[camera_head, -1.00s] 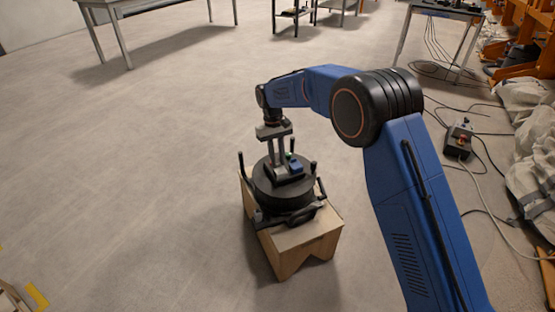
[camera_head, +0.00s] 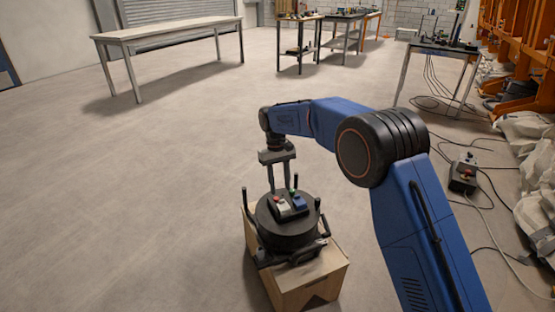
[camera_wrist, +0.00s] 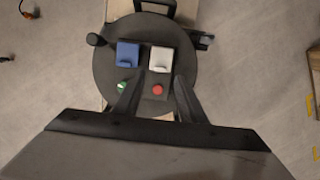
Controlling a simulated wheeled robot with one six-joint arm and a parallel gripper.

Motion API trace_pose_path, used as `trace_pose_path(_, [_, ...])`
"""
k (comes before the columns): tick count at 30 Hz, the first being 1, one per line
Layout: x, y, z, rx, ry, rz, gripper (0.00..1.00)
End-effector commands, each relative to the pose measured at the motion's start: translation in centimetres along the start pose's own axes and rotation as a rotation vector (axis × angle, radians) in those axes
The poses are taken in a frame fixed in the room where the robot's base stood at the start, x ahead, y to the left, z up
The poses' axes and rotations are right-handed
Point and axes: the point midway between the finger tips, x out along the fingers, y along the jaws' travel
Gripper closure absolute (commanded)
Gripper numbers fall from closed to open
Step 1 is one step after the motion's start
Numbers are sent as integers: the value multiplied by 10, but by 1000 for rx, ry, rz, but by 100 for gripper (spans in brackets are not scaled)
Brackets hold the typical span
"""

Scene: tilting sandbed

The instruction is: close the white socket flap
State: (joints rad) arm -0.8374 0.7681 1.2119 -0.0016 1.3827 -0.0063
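The white socket flap (camera_wrist: 161,59) sits on a dark panel on a round black turntable, beside a blue flap (camera_wrist: 128,54). I cannot tell how far the white flap is raised. A green button (camera_wrist: 123,88) and a red button (camera_wrist: 158,90) are in front of the flaps. My gripper (camera_wrist: 158,78) is open and empty, with its two fingers apart, and points down over the panel near the white flap. In the head view my gripper (camera_head: 281,188) is just above the panel's back edge. Contact cannot be told.
The round turntable (camera_head: 285,239) has upright posts and stands on a wooden box (camera_head: 312,280). Cables and a small control box (camera_head: 463,174) lie to the right. Tables (camera_head: 170,30) stand far back.

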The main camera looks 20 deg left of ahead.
Motion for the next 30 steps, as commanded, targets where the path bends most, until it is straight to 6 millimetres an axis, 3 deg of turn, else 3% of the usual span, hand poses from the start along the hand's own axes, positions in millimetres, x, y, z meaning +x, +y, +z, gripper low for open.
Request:
trace_pose_path(15, [-100, 0, -1, 0, 1, 0, 62])
trace_pose_path(22, [-121, 0, -1, 0, 0, 0, 62])
trace_pose_path(30, [-125, 0, 0, 0, -2, 0, 62])
